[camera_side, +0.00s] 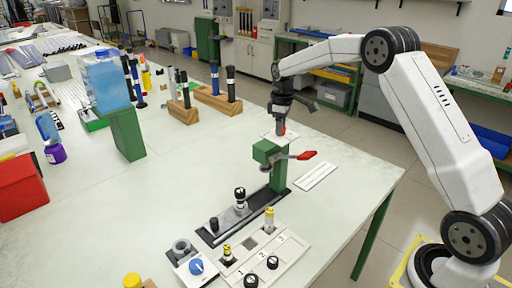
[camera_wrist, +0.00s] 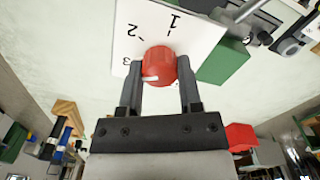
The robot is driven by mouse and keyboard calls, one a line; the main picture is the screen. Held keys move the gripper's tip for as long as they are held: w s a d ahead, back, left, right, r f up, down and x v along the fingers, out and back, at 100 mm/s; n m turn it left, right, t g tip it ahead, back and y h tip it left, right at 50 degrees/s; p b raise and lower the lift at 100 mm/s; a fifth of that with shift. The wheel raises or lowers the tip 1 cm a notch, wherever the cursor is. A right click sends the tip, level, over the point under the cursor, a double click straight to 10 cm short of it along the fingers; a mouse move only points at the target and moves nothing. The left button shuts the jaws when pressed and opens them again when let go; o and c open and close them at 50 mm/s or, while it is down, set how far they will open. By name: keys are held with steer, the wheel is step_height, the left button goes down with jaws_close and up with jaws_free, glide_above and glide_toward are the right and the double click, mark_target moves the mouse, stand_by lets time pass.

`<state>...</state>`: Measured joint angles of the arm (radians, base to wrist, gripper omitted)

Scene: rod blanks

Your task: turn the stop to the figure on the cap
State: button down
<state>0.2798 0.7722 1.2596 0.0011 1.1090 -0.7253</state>
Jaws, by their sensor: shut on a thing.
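The stop is a red knob (camera_wrist: 158,66) with a white mark, on a white plate (camera_wrist: 195,42) printed 1, 2 and 3. The mark sits at the knob's lower left, nearer the 3 than the 1; its exact setting I cannot tell. My gripper (camera_wrist: 160,90) is shut on the knob, one finger on each side. In the side view my gripper (camera_side: 281,122) points down over the green stand (camera_side: 268,155), and the knob shows small beneath it. A black-capped rod (camera_side: 240,194) stands upright in the dark base before the stand; the figure on its cap is too small to read.
A red-tipped lever (camera_side: 305,155) sticks out right of the stand. A pale tray (camera_side: 265,255) marked 1, 2, 3 holds yellow and black-capped pieces in front. A blue knob (camera_side: 196,267) is beside it.

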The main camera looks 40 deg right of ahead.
steer(key=m, duration=1)
steer(key=shift+m, duration=0.4)
stand_by(0.4)
steer(key=shift+c, duration=1.4)
jaws_free()
steer(key=shift+r, duration=3.95)
steer(key=shift+s+a, duration=0.1)
